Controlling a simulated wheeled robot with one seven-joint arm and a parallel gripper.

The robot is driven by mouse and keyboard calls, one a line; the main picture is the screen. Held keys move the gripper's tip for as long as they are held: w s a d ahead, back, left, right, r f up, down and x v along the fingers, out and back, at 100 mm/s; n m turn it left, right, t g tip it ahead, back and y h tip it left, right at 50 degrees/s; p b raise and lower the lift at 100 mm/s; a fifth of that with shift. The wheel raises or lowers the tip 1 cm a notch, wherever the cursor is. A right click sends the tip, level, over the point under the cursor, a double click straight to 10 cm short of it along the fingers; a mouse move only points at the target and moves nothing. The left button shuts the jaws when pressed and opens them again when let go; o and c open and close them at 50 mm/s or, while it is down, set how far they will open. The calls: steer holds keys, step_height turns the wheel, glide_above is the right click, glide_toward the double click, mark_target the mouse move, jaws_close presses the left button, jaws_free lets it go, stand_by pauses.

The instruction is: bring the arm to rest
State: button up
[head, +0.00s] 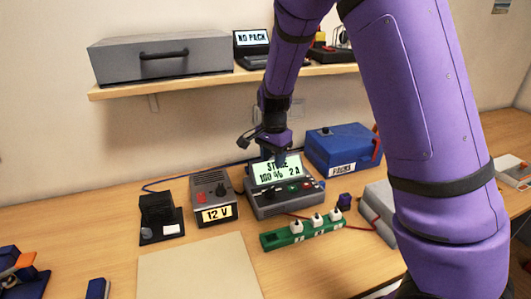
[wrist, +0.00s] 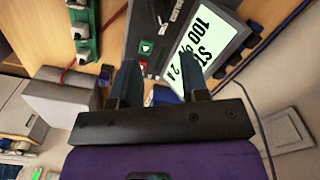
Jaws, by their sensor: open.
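My purple arm comes down from the top of the head view, and my gripper (head: 272,155) is in front of the lit screen of a grey charger (head: 275,200). The screen reads "100 %" and "2 A", with its top line partly hidden by my gripper. In the wrist view my gripper (wrist: 161,78) has its two dark fingers apart with nothing held between them. The charger's screen (wrist: 205,40) and buttons show past the fingertips. I cannot tell whether the fingers touch the charger.
A green strip (head: 300,230) with several white plugs lies before the charger. A blue box (head: 343,147) stands behind right, a 12 V supply (head: 213,197) and black device (head: 158,215) left. A shelf (head: 200,83) holds a grey case (head: 160,56). A pale mat (head: 200,268) is bare.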

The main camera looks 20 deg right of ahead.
steer(key=shift+r, duration=0.1)
steer(key=s+d+r+n+t+y, duration=0.1)
steer(key=s+d+r+n, duration=0.15)
steer(key=s+r, duration=0.45)
steer(key=s+d+r+n+t+y, duration=0.1)
steer(key=s+r+n, duration=0.3)
steer(key=r, duration=0.6)
steer(key=s+d+r+n+t+h, duration=0.1)
steer(key=s+r+n, duration=0.1)
steer(key=s, duration=0.7)
steer(key=s+d+r+n+t+h, duration=0.1)
steer(key=s+r+n+t, duration=0.1)
steer(key=s, duration=0.8)
step_height(320, 180, up, 2)
steer(key=shift+r+n, duration=0.15)
steer(key=shift+n, duration=0.7)
steer(key=shift+w+d, duration=0.1)
